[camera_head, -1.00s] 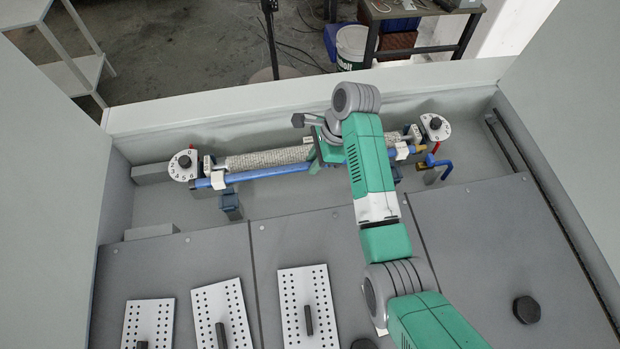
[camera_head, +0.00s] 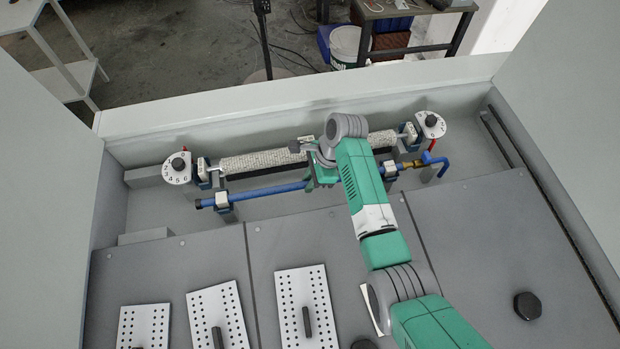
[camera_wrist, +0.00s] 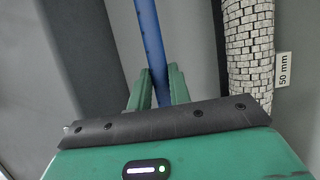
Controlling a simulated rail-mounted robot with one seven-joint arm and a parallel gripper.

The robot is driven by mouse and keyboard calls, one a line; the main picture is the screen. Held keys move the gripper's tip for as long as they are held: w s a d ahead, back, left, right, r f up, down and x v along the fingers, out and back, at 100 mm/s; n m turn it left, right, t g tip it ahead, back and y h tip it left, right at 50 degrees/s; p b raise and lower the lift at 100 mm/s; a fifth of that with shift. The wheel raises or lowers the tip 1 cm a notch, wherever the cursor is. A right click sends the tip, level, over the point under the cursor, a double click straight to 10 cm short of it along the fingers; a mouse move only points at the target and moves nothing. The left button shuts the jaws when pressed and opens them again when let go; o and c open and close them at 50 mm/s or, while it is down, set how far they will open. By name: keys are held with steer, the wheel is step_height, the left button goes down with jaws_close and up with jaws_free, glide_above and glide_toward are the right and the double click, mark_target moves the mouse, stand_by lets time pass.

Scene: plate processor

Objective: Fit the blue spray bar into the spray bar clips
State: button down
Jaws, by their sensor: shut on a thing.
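The blue spray bar (camera_head: 265,191) runs from lower left to upper right in the head view, with white blocks near both ends. My gripper (camera_head: 322,178) is shut on its middle. In the wrist view, the bar (camera_wrist: 150,35) passes between the green fingers of my gripper (camera_wrist: 158,88). The left white block sits at the dark blue left clip (camera_head: 227,213). The right white block (camera_head: 390,168) is at the right clip, which is mostly hidden. I cannot tell whether the bar is seated in either. The brass right end (camera_head: 412,163) is close to a blue elbow pipe.
A pale textured roller (camera_head: 262,160) lies just behind the bar, between numbered dials at left (camera_head: 178,168) and right (camera_head: 431,125). The blue elbow pipe (camera_head: 437,161) with a red lever stands at the right. Grey panels with perforated plates (camera_head: 303,300) lie in front.

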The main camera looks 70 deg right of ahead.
steer(key=shift+f, duration=0.15)
steer(key=c, duration=1.3)
jaws_free()
steer(key=p+v, duration=0.1)
steer(key=v, duration=1.1)
steer(key=shift+r, duration=0.3)
